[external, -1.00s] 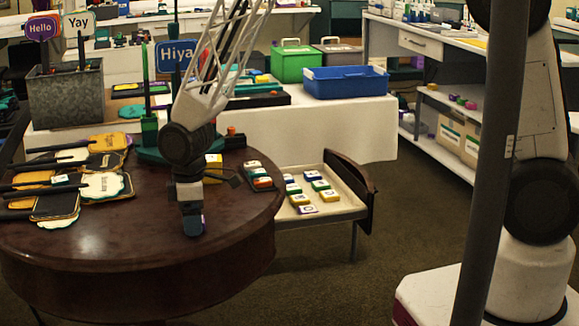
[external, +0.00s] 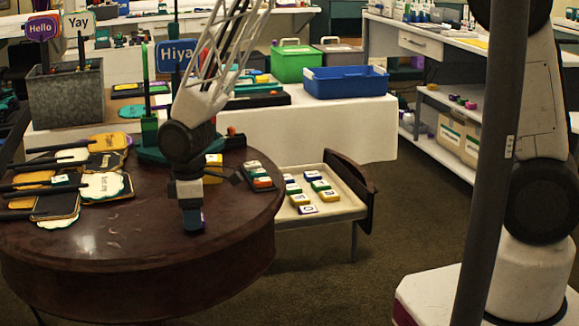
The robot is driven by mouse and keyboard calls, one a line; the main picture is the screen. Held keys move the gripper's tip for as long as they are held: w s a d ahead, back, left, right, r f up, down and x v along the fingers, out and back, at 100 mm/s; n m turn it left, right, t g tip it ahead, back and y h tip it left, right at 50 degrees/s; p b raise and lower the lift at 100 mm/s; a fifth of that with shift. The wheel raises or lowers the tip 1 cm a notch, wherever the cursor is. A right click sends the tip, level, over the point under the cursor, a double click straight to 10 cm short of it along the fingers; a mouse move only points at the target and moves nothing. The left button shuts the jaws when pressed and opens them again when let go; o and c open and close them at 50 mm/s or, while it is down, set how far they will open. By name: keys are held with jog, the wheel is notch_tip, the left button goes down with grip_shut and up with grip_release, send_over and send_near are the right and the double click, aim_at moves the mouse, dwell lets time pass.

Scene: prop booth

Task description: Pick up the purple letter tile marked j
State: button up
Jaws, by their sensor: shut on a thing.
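My gripper (external: 190,206) points down over the front middle of the round dark wooden table (external: 110,262). It is shut on a small dark blue-purple tile (external: 194,222), mostly covered by the fingers. Its letter cannot be read from here. The tile is at or just above the tabletop; I cannot tell whether it touches. Several other letter tiles (external: 308,209) lie in the open pale drawer at the table's right side. Their letters are too small to read surely.
A small dark rack of tiles (external: 259,176) stands near the table's right edge. Black and gold paddle signs (external: 103,186) pile up at the left. A green stand (external: 149,134) is behind my gripper. The table's front is clear.

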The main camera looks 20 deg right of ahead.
jog(key=shift+r, duration=1.65)
jog(key=s+d+r, duration=0.1)
jog(key=s+d, duration=0.9)
jog(key=d, duration=0.2)
jog(key=shift+d, duration=0.15)
jog(key=shift+s+r, duration=0.1)
